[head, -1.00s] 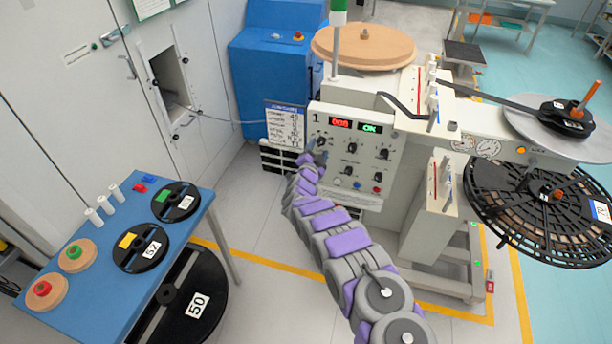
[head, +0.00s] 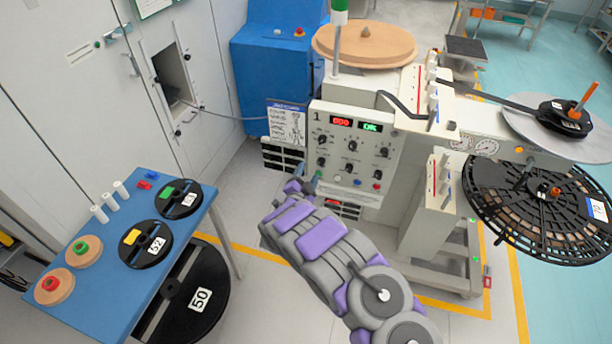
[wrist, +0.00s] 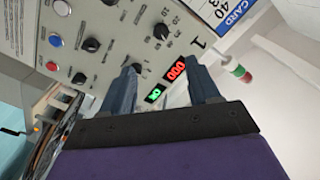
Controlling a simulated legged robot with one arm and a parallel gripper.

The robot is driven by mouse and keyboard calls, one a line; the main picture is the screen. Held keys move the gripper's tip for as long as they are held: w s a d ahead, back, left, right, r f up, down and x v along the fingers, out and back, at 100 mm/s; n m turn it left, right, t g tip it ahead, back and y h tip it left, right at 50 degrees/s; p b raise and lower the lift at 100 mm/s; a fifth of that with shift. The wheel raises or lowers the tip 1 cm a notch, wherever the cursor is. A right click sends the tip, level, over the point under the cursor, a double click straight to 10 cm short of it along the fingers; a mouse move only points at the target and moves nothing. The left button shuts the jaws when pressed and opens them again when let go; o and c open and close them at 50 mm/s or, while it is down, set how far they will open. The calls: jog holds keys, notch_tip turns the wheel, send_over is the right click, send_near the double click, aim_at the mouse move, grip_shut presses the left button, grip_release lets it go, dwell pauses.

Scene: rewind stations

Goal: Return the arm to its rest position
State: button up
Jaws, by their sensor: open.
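My arm, grey and purple, reaches from the bottom right of the head view toward the control panel (head: 352,155) of the machine. My gripper (head: 306,186) is at its far end, low in front of the panel's left edge. In the wrist view my gripper (wrist: 163,85) has its two dark fingers apart with nothing between them. Beyond the fingers the panel (wrist: 112,42) shows tilted, with knobs, a red display (wrist: 174,70) and a green display (wrist: 154,95). I cannot tell the exact gap between fingertips and panel.
A blue table (head: 122,287) with reels and white spools stands at the left. A large black reel (head: 541,203) hangs on the machine's right. A blue cabinet (head: 268,72) stands behind. Grey floor (head: 262,215) is clear between table and machine.

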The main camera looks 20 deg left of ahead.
jog(key=shift+s, duration=0.45)
